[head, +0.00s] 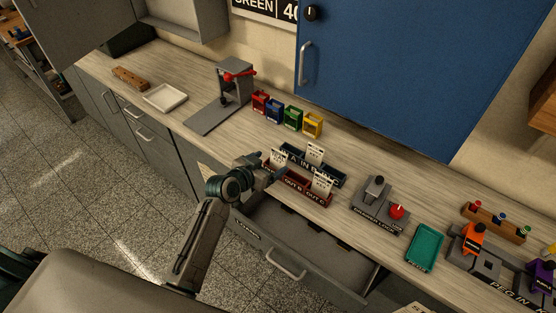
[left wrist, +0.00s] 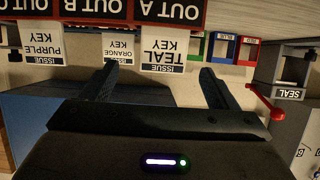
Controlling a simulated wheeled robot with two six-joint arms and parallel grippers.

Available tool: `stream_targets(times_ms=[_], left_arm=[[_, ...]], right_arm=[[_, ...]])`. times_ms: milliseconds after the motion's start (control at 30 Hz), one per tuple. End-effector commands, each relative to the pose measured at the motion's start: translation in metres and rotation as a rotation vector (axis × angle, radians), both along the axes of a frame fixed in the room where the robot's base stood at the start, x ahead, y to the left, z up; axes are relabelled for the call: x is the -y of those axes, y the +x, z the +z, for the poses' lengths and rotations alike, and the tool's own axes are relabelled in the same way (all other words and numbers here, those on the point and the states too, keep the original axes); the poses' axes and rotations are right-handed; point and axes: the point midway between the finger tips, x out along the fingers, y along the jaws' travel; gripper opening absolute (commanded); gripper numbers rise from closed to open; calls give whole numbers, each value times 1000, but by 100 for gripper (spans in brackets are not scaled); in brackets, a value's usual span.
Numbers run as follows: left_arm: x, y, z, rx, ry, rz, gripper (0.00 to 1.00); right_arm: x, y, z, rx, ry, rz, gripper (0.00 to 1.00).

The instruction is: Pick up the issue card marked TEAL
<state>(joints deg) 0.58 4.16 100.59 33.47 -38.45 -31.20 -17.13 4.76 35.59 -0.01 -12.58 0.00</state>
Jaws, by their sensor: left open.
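The white issue card marked TEAL KEY (left wrist: 163,48) shows upside down in the left wrist view, standing in the red OUT rack (left wrist: 100,12) at the OUT A slot. In the head view the card (head: 279,157) stands at the left end of the red rack (head: 300,190). My left gripper (left wrist: 158,70) is open, with one finger to each side of the card in the wrist picture; I see no contact. In the head view the gripper (head: 276,174) is at the rack's left end. My right gripper is not in view.
The PURPLE card (left wrist: 40,42) stands in the red rack, and the ORANGE card (left wrist: 118,46) in the dark rack behind (head: 328,174). Coloured holders (head: 293,117) and a seal press (head: 235,80) stand behind left. An open drawer (head: 290,235) lies below the counter's front edge.

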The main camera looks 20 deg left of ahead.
Motion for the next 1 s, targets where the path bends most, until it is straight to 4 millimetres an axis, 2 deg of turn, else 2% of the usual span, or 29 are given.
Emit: stream_targets(times_ms=[267, 433, 600, 933, 1000], left_arm=[[5, 17, -5, -1, -1, 0, 82], [9, 36, -13, -3, 0, -1, 82], [14, 51, -22, -2, 1, 0, 82], [15, 55, -25, -1, 0, 0, 82], [15, 55, -25, -2, 1, 0, 68]], right_arm=[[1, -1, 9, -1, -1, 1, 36], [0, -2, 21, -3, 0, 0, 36], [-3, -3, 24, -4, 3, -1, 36], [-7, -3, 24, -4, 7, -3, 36], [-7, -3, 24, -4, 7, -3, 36]])
